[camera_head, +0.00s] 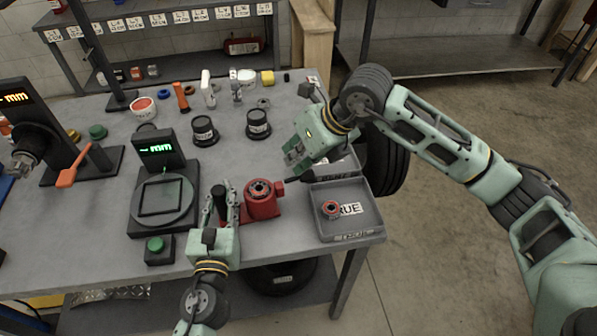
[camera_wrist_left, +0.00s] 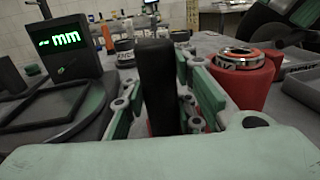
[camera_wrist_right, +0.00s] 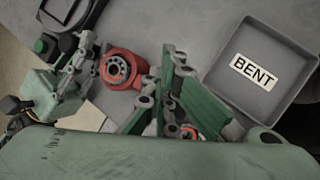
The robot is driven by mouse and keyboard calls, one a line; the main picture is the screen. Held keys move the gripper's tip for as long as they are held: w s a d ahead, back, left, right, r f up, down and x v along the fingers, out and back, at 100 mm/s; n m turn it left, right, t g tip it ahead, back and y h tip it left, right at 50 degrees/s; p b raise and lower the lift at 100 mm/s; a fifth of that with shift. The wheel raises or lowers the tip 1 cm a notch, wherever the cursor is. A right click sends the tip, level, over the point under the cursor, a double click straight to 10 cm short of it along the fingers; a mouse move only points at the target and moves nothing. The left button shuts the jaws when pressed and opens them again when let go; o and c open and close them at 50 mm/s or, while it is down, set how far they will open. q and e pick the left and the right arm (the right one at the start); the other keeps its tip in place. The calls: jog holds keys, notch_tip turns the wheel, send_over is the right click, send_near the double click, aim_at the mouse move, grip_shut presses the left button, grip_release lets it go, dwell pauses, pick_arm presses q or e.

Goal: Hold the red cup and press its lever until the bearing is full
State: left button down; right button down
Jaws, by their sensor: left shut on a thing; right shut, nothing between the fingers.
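The red cup (camera_head: 263,207) stands on the bench with a metal bearing (camera_head: 259,188) seated in its top. Its black lever (camera_head: 218,198) stands upright beside it. It also shows in the left wrist view (camera_wrist_left: 155,85). My left gripper (camera_head: 224,208) is shut on the lever, one finger on each side, just left of the cup. My right gripper (camera_head: 291,158) is shut and empty, above the bench behind and to the right of the cup. The right wrist view shows the cup (camera_wrist_right: 123,82) left of its fingers. How full the bearing is cannot be told.
A grey tray marked TRUE (camera_head: 372,227) holds an orange-ringed bearing (camera_head: 331,208), right of the cup. A tray marked BENT (camera_wrist_right: 290,45) lies near my right gripper. A gauge (camera_head: 160,150), a green button (camera_head: 155,245) and black pots (camera_head: 204,130) stand around.

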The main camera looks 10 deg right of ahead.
jog(key=shift+s+d+f, duration=0.1)
jog(key=shift+d+f, duration=0.05)
jog(key=shift+f, duration=0.5)
jog(key=shift+r, duration=0.15)
dwell(0.4)
jog(key=shift+a+r, duration=0.25)
jog(key=shift+r, duration=0.5)
jog(key=shift+a+r, duration=0.2)
jog(key=shift+r, duration=0.55)
jog(key=shift+r, duration=0.1)
jog(key=shift+a+r, duration=0.25)
jog(key=shift+r, duration=0.55)
jog(key=shift+a+r, duration=0.2)
jog(key=shift+r, duration=0.55)
jog(key=shift+a+r, duration=0.25)
jog(key=shift+r, duration=0.55)
